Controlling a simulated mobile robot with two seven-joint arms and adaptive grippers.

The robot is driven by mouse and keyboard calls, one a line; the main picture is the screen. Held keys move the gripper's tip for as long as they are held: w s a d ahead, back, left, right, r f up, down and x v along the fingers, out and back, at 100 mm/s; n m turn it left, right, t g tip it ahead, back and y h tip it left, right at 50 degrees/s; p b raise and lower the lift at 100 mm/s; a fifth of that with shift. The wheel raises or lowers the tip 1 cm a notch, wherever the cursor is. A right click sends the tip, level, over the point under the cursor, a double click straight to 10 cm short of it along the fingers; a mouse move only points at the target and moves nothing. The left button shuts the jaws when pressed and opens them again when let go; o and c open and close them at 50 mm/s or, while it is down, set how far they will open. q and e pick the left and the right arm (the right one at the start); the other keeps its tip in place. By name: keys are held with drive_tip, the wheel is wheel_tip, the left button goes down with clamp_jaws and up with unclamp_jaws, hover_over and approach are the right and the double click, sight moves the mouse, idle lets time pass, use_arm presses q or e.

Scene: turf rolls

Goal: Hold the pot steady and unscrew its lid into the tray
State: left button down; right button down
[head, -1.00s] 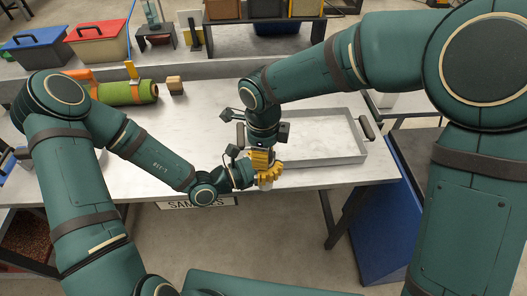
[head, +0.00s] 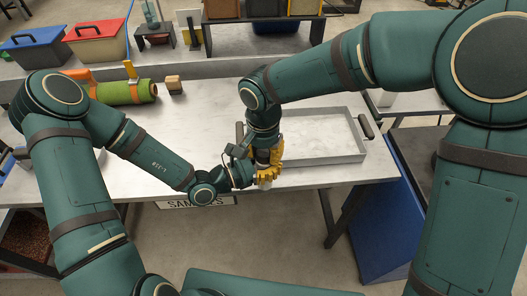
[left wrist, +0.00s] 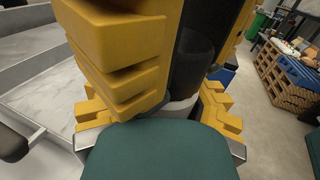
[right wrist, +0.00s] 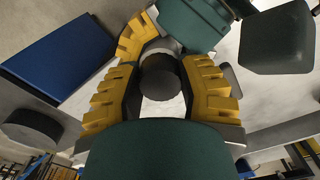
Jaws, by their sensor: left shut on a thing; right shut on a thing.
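The pot shows as a pale body (left wrist: 180,108) low between the fingers of my left gripper (left wrist: 165,112), which is shut on it. In the head view its pale bottom (head: 264,185) peeks out under the yellow fingers. The dark round lid (right wrist: 160,84) stands above the pale body, between the fingers of my right gripper (right wrist: 162,88), which is shut on it from above. The fingers hide much of both, so I cannot tell whether lid and pot are still joined. The grey tray (head: 332,160) lies on the table just right of the grippers.
The pot is held at the table's front edge (head: 330,180). Red (head: 97,40) and blue (head: 38,50) bins stand behind. The tray floor looks empty.

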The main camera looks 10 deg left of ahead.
drive_tip(key=c, duration=0.6)
unclamp_jaws()
drive_tip(key=shift+r, duration=0.1)
drive_tip(key=shift+o, duration=0.2)
drive_tip(key=shift+a+r, duration=0.1)
drive_tip(key=shift+r, duration=2.1)
drive_tip(key=r+m, duration=0.1)
drive_tip(key=m, duration=0.3)
drive_tip(key=shift+r, duration=0.35)
drive_tip(key=m, duration=0.2)
drive_tip(key=r+m, duration=0.1)
drive_tip(key=shift+w+r+m, duration=0.1)
drive_tip(key=shift+r+m, duration=0.05)
drive_tip(key=shift+m, duration=0.25)
drive_tip(key=shift+f, duration=3.9)
